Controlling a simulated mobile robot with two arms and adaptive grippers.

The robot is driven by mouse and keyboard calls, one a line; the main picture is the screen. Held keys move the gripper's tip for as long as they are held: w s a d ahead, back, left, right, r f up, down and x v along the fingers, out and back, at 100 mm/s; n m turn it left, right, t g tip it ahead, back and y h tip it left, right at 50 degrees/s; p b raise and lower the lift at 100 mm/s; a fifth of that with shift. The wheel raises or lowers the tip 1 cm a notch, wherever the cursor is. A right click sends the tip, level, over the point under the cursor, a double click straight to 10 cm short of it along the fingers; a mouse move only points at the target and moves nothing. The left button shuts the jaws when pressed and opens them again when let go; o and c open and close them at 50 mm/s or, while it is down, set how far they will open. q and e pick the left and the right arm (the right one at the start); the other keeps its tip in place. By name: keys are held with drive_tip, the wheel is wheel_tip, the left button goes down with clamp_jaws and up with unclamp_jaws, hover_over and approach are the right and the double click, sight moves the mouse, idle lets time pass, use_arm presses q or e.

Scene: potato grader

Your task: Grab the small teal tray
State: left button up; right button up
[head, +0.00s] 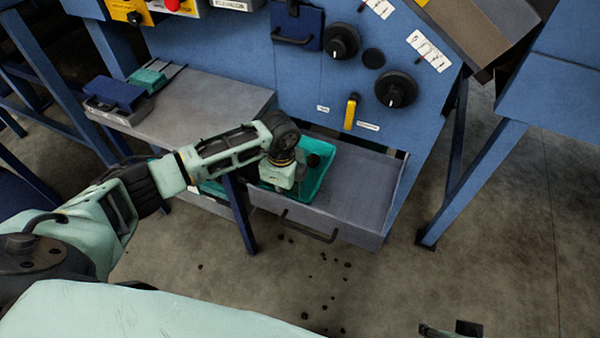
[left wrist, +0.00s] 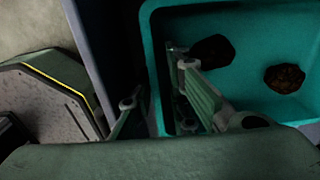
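The teal tray (head: 318,182) sits in the left part of the open drawer. Two dark lumps (left wrist: 284,78) lie in it, as the left wrist view shows. My left gripper (head: 285,180) is down at the tray's left side and hides part of it. In the left wrist view, the gripper's fingers (left wrist: 163,105) are apart, one inside the tray (left wrist: 151,50) and one outside its wall. I cannot tell whether they touch the wall. A dark part at the bottom right edge of the head view may be my right gripper (head: 450,329); its state is unclear.
The grey drawer (head: 365,190) is pulled out of the blue machine; its right part is empty. A grey table (head: 195,105) left of it bears a blue box (head: 115,95) and a small teal item (head: 148,80). Dark crumbs (head: 322,278) lie on the floor.

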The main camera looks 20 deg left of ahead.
use_arm(q)
drive_tip(key=shift+c, duration=0.2)
clamp_jaws()
drive_tip(key=shift+r, duration=0.1)
